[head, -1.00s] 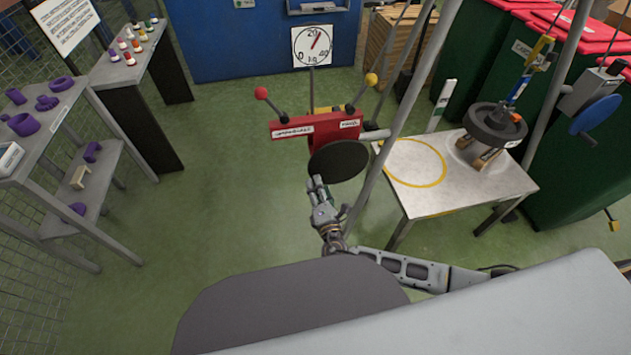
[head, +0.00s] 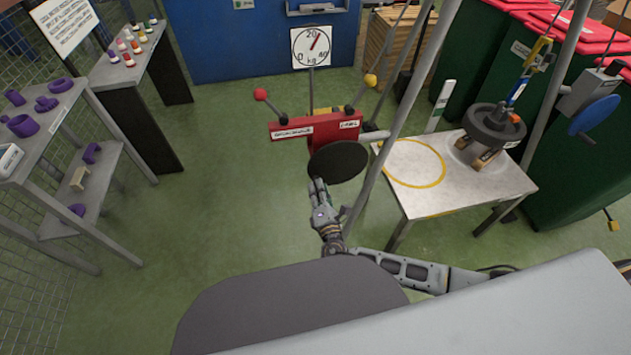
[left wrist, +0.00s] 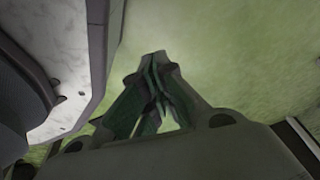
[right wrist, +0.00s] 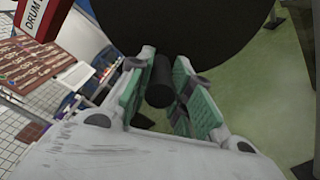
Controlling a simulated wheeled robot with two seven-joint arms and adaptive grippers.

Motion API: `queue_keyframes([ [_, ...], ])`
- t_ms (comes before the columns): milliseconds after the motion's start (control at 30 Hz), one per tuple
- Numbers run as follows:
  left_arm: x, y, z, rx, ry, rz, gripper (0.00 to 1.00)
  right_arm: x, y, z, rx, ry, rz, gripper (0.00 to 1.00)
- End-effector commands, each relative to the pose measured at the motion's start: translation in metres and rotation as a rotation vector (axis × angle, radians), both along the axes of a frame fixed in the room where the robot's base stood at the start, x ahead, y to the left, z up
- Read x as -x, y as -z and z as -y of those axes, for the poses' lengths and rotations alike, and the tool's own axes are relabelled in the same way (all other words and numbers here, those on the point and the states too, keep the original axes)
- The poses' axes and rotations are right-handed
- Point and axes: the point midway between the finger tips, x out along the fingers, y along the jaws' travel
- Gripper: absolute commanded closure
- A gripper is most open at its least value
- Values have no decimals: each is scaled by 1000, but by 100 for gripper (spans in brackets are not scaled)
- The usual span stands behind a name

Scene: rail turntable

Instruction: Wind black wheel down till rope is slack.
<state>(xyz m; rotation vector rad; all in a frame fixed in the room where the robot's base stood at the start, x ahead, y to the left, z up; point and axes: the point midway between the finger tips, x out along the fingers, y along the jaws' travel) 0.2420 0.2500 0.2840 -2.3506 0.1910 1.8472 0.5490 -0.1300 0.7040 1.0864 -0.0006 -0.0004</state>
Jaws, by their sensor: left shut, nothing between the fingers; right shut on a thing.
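The black wheel (head: 338,162) is a dark disc on the front of the red winch housing (head: 312,130). My right gripper (head: 318,184) is at the wheel's lower left edge. In the right wrist view the wheel (right wrist: 190,28) fills the top, and its short black handle (right wrist: 160,82) sits between the fingers of my right gripper (right wrist: 165,90). My left gripper (left wrist: 158,85) is shut and empty over green floor in the left wrist view. The rope is too thin to make out clearly; a blue and yellow hook block (head: 518,88) is at the grey disc-shaped load (head: 493,128).
The load rests on wooden blocks on a metal table (head: 440,202) with a yellow ring. A round dial (head: 312,47) stands behind the winch, its needle near 20. Slanted grey poles (head: 390,120) pass close right of the wheel. A blue handwheel (head: 596,115) is at far right.

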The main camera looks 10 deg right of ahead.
Motion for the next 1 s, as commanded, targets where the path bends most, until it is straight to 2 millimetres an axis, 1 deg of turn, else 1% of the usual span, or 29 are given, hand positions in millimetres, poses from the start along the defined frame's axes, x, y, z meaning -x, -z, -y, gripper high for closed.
queue_keyframes([
  [100, -2, -2, 4, 4, -1, 3, 100, 0, 3, 2, 38, 0, 0, 100],
  [233, -2, -2, 3, 3, 0, 4, 100, 0, 6, 4, 75, 1, 0, 100],
  [600, 2, -2, -10, -12, 4, -3, 100, 0, 13, 9, 167, 1, -1, 100],
  [767, 3, -1, -13, -17, 5, -5, 100, 0, 14, 10, 175, 2, -1, 100],
  [1000, 2, -1, -10, -13, 4, -5, 100, 0, 14, 10, 175, 2, -2, 100],
])
